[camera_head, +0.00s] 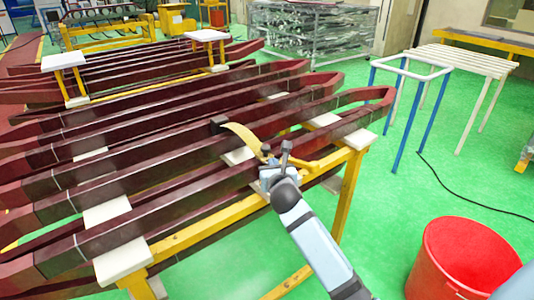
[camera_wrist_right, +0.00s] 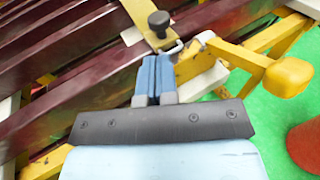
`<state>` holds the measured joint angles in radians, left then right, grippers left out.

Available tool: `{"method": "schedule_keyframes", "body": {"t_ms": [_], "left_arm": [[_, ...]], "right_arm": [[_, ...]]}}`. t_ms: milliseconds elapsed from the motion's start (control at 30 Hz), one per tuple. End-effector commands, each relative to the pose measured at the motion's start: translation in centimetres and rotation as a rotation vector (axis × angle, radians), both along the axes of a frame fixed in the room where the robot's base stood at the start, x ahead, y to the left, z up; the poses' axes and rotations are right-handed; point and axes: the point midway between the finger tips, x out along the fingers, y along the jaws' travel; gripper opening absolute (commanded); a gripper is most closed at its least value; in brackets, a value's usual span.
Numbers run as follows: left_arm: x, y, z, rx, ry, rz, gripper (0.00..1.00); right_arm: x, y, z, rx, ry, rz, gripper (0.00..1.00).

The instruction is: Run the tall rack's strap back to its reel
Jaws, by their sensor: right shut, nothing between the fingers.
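A yellow strap (camera_head: 242,136) lies slanting over the dark red bars on the near yellow rack (camera_head: 352,185). Its far end meets a small black part (camera_head: 218,125), which may be the reel. Its near end lies by the rack's front rail, close to my right gripper (camera_head: 272,172). In the right wrist view, my right gripper (camera_wrist_right: 156,70) has its blue fingers together with nothing between them. Just beyond the fingertips are the strap (camera_wrist_right: 140,15), a black knob (camera_wrist_right: 158,20) and a small metal hook (camera_wrist_right: 176,48). I cannot tell whether the fingers touch the hook. My left gripper is out of view.
Several long dark red bars (camera_head: 130,165) rest on white pads across the rack. A yellow arm with a rounded end (camera_wrist_right: 288,76) sticks out right of my gripper. A red bucket (camera_head: 430,262) and a blue-legged stand (camera_head: 402,125) are on the green floor at right.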

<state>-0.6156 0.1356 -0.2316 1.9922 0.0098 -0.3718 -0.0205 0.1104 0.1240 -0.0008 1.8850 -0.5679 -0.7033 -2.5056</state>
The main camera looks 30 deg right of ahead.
Motion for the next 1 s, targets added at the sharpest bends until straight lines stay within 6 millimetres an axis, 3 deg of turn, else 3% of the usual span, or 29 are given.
{"method": "schedule_keyframes", "body": {"t_ms": [200, 400, 1000], "left_arm": [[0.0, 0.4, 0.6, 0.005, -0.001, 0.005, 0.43], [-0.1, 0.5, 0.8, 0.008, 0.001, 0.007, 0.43], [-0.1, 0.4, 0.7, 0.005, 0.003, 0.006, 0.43]], "right_arm": [[4.2, -1.7, -0.5, 0.004, 0.0, -0.001, 0.0], [6.3, -2.6, -0.9, 0.004, 0.001, 0.0, 0.0], [7.4, -2.8, -1.1, 0.001, 0.001, 0.002, 0.0]]}}
